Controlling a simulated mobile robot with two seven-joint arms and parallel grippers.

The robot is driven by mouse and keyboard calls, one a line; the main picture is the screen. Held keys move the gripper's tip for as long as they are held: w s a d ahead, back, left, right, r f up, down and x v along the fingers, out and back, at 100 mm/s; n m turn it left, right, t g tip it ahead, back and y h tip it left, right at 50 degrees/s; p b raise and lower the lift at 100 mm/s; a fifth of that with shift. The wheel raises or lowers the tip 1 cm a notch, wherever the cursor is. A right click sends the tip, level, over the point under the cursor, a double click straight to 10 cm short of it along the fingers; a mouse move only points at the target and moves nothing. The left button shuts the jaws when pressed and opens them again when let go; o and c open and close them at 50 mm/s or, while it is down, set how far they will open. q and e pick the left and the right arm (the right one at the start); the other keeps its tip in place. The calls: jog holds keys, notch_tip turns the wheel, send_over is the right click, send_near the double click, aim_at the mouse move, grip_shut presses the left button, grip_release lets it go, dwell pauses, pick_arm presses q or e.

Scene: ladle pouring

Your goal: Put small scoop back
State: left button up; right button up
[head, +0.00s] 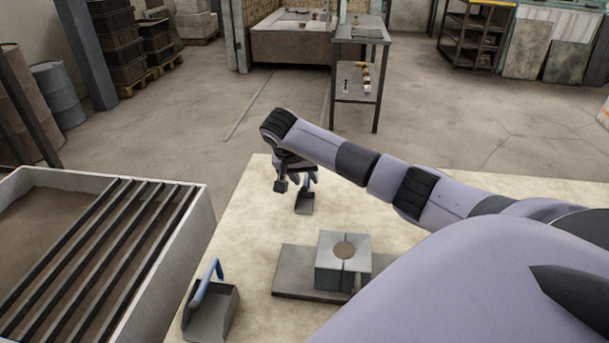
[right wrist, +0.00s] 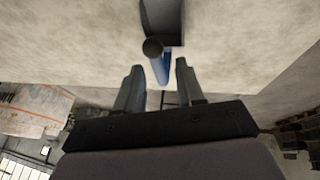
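The small scoop (head: 305,203) has a dark grey pan and a blue handle. It appears to rest on the pale tabletop (head: 255,225) near its far edge. My right gripper (head: 296,181) is above it, pointing down, and partly hides the handle. In the right wrist view, the blue handle (right wrist: 161,70) lies between the two spread fingers (right wrist: 159,66), with a gap visible on each side. The scoop's pan (right wrist: 163,20) shows beyond the fingertips. The right gripper is open and holds nothing. My left gripper is not in view.
A larger blue-handled scoop (head: 212,312) lies at the table's near left. A grey box mould (head: 330,277) with a round brown top opening stands on a flat board (head: 293,284). A barred sand bin (head: 203,222) stands at left. The tabletop between is clear.

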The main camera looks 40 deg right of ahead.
jog(key=shift+r, duration=0.15)
jog(key=v, duration=1.2)
